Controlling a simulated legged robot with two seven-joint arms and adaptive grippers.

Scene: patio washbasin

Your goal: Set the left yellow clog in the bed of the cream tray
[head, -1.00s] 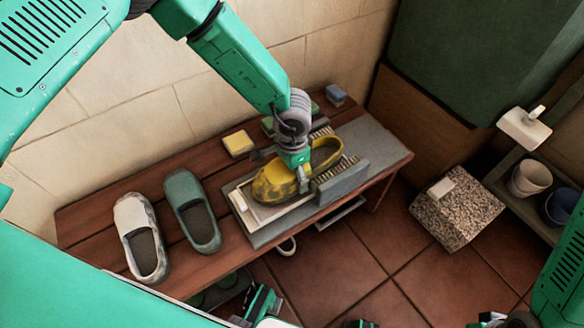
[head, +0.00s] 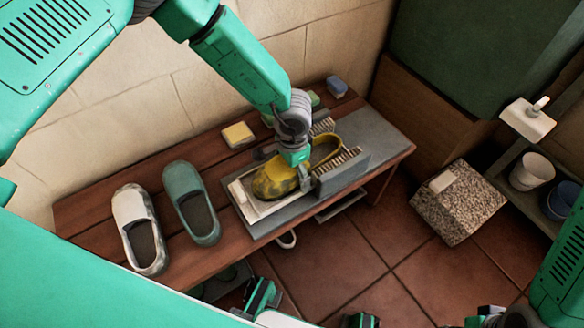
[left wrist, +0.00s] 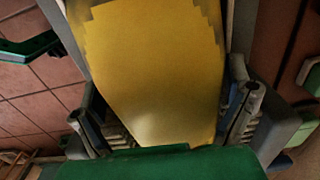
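The yellow clog (head: 272,182), with grey patches, lies in the cream tray (head: 243,205) or just above it; any gap under it is hidden. Its toe points left and its open heel right. My left gripper (head: 290,170) is straight above it, one finger on each side, shut on its middle. In the left wrist view the clog (left wrist: 160,70) fills the space between the two fingers (left wrist: 163,105).
A white clog (head: 130,208) and a green clog (head: 183,178) stand left of the tray on the wooden bench (head: 90,215). A grey upright block (head: 343,174) and brushes stand close on the right. A yellow sponge (head: 238,134) lies behind. A stone block (head: 455,205) is on the floor.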

